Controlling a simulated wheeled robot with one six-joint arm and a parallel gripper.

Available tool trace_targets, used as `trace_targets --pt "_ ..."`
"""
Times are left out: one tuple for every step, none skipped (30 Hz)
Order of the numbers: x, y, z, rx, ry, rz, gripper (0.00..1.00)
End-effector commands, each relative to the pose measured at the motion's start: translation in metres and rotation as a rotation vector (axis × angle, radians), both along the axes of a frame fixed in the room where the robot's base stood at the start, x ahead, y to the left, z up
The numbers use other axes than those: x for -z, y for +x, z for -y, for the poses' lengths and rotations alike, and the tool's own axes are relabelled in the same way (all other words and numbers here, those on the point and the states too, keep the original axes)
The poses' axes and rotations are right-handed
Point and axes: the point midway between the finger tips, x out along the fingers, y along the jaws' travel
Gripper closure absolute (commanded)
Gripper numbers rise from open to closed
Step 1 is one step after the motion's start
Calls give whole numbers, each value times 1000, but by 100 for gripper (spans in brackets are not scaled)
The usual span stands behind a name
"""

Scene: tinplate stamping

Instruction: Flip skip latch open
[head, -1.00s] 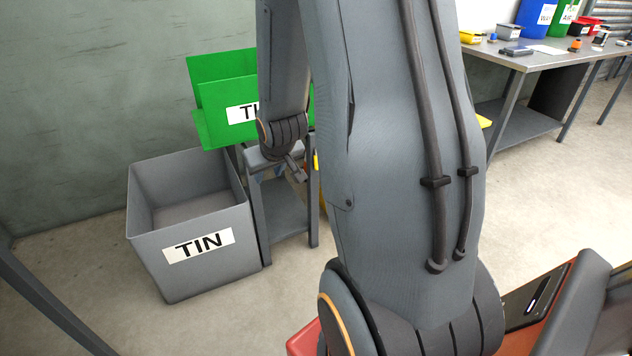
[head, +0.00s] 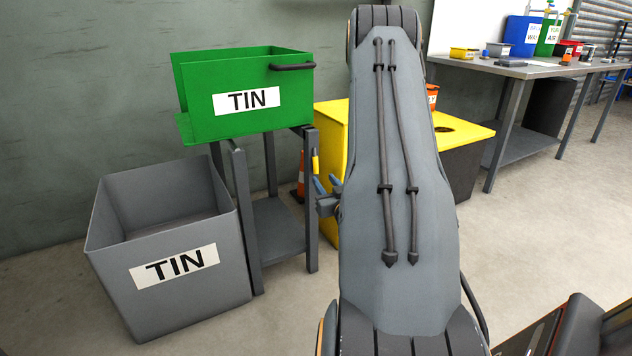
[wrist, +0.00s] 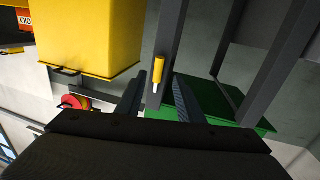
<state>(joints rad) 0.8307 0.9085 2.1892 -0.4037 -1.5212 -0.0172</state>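The green skip (head: 205,115), labelled TIN, sits level on a grey stand (head: 239,215). The skip latch, a short yellow handle (head: 315,162), shows at the stand's right post, under the skip's right end. In the wrist view the latch (wrist: 158,70) stands against the grey post with a pale tip, and the green skip (wrist: 235,116) is behind the fingers. My gripper (head: 326,184) is just below and right of the latch, partly hidden by my arm. Its fingers are open and empty (wrist: 158,88), with the latch lined up between them in the picture; how far off it is I cannot tell.
A grey TIN bin (head: 140,255) stands on the floor left of the stand. A yellow box (head: 333,125) stands close behind my arm, with an orange cone (head: 301,180) near it. A workbench (head: 535,70) is at the back right.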

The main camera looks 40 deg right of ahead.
Motion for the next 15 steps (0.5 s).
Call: trace_targets --pt "2 1 2 1 -3 6 66" --pt "2 3 3 2 -4 9 66" --pt "2 6 5 2 -6 11 66" --pt "1 9 6 2 -7 12 66" --pt "1 12 8 2 -7 12 66" --pt "1 18 10 2 -6 11 66" --pt "1 22 12 2 -7 12 66" --pt "1 27 14 0 -6 14 66" --pt "1 33 16 1 -6 11 66" --pt "1 37 18 0 -7 12 66" --pt "1 42 20 0 -7 12 66" --pt "1 47 23 1 -6 11 66" --pt "1 50 25 1 -6 11 66" --pt "1 54 26 1 -6 11 66" --pt "1 58 28 2 -5 10 66"
